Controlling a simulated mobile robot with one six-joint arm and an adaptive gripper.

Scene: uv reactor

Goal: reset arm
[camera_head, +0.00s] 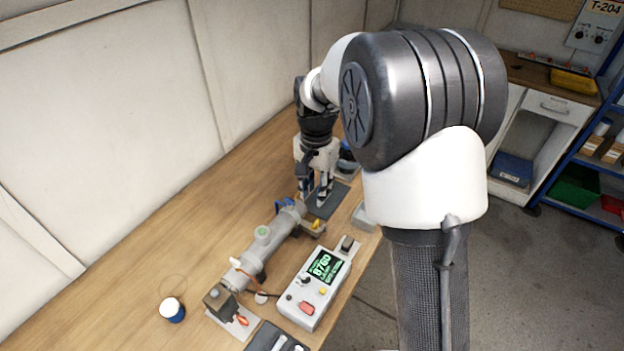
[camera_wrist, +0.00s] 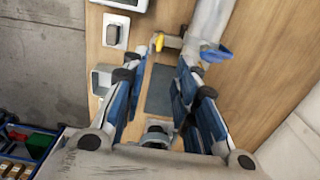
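My gripper (camera_head: 317,193) hangs from the arm over the far right part of the wooden bench, pointing down. Its blue-padded fingers are apart in the wrist view (camera_wrist: 158,82), with nothing held between the tips. A dark flat mat (camera_head: 330,203) lies below the fingers; it also shows between them in the wrist view (camera_wrist: 160,92). A grey tubular reactor (camera_head: 274,237) with blue and yellow valve handles lies on the bench just nearer than the gripper, apart from it in the wrist view (camera_wrist: 212,18). My arm hides part of the bench.
A control box (camera_head: 316,285) with a green display stands right of the reactor. A white-and-blue cap or jar (camera_head: 172,309) stands at the front left. A panel wall (camera_head: 110,130) runs along the bench's left side. Blue shelving (camera_head: 590,160) stands at the far right. Bare bench lies left of the reactor.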

